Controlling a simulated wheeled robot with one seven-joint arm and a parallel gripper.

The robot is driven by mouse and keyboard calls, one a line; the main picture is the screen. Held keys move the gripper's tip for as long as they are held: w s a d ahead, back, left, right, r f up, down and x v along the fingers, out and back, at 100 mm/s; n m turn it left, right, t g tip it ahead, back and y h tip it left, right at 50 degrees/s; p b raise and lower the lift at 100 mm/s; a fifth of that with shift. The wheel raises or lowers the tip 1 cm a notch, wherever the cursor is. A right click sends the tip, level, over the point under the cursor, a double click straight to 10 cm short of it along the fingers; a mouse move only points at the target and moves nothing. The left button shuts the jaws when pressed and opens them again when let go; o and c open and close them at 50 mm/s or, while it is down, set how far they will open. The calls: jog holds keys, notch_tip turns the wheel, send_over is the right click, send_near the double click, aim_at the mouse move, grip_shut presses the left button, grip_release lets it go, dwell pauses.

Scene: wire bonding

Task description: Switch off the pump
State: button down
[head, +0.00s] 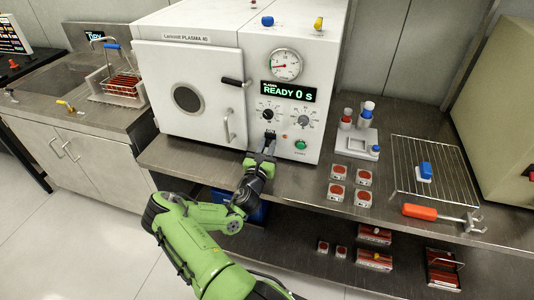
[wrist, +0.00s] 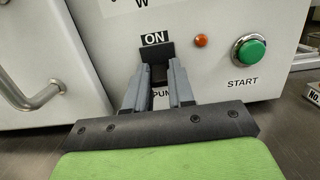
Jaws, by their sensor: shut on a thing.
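The white plasma machine (head: 190,57) stands on the bench, its round gauge (head: 285,65) above a display reading "READY 0 s". The pump switch (wrist: 156,52) is a black lever low on its front panel, right below an "ON" label (wrist: 155,38); a partly hidden label below starts with "PU". My gripper (wrist: 156,74) is at the panel with its fingers on either side of the switch, shut on it. The head view also shows my gripper (head: 268,142) at the panel; its fingers hide most of the switch there.
A green START button (wrist: 249,49) and a small orange lamp (wrist: 201,41) sit right of the switch. The door handle (wrist: 40,95) sticks out at the left. A wire rack (head: 400,160) and an orange-handled tool (head: 420,212) lie on the bench at right.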

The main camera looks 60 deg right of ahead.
jog(key=shift+f+h+b, duration=0.5)
jog(key=shift+b, duration=0.45)
jog(key=shift+r, duration=0.25)
jog(key=c, duration=1)
grip_release()
jog(key=shift+o, duration=0.2)
